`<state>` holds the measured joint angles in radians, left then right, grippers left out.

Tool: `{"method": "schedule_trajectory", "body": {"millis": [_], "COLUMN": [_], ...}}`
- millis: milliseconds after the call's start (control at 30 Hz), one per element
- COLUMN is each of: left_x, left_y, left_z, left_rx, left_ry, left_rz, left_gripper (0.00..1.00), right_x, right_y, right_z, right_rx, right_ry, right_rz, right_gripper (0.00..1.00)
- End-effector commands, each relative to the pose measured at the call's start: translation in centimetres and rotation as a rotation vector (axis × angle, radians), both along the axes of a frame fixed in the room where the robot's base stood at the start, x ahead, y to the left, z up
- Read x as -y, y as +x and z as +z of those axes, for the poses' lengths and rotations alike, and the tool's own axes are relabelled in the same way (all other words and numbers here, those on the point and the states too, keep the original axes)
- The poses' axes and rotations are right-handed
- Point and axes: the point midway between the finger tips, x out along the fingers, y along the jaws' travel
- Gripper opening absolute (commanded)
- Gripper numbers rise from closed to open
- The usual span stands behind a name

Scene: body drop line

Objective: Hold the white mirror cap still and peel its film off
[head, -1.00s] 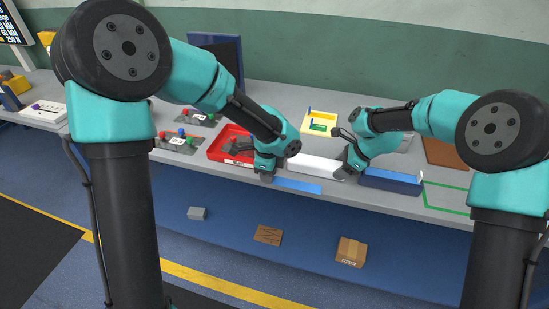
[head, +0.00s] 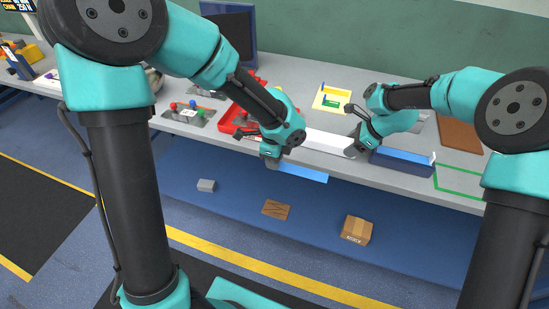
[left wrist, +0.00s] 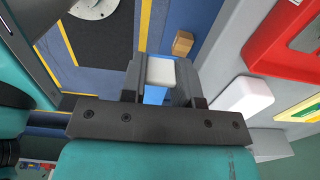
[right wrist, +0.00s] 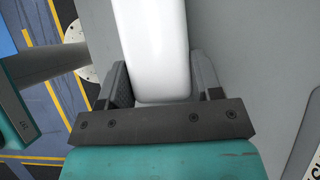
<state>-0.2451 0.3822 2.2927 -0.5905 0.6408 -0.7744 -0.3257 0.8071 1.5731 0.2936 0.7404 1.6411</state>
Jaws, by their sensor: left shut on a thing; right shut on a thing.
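The white mirror cap (head: 328,142) lies on the bench near its front edge, a long smooth white piece. My right gripper (head: 357,148) is shut on its right end; the right wrist view shows the cap (right wrist: 152,50) between the fingers. My left gripper (head: 270,160) is in front of the bench edge, shut on the film. The blue film (head: 303,173) stretches right from it and looks apart from the cap. In the left wrist view a white tab (left wrist: 160,72) sits between the fingers, with blue film below it. The cap (left wrist: 243,93) also shows there.
A red tray (head: 237,121) stands behind my left gripper. A yellow fixture (head: 345,98) is behind the cap. A dark blue bin (head: 402,168) stands right of my right gripper, beside a green outline (head: 458,193) on the bench. A cardboard box (head: 357,230) is below the bench.

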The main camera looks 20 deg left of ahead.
Motion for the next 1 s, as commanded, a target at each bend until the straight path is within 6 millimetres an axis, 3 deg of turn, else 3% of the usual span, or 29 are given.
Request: {"method": "schedule_trajectory", "body": {"millis": [33,67,333,733,1000], "left_x": [0.0,0.0,0.0,0.0,0.0], "left_y": [0.0,0.0,0.0,0.0,0.0], "left_z": [0.0,0.0,0.0,0.0,0.0], "left_rx": [0.000,0.000,0.000,0.000,0.000], "left_ry": [0.000,0.000,0.000,0.000,0.000], "left_rz": [0.000,0.000,0.000,0.000,0.000], "left_gripper": [0.07,0.07,0.07,0.07,0.07], "right_x": [0.0,0.0,0.0,0.3,2.2], "right_y": [-0.1,-0.1,-0.1,0.0,0.1], "right_z": [-0.4,-0.4,-0.1,0.5,3.6], "right_rx": [-0.006,-0.006,-0.003,0.001,0.002], "right_ry": [-0.002,-0.002,-0.001,0.000,0.001], "right_rz": [0.001,0.001,0.001,-0.001,-0.001], "right_gripper": [0.23,0.61,0.87,0.89,0.89]}}
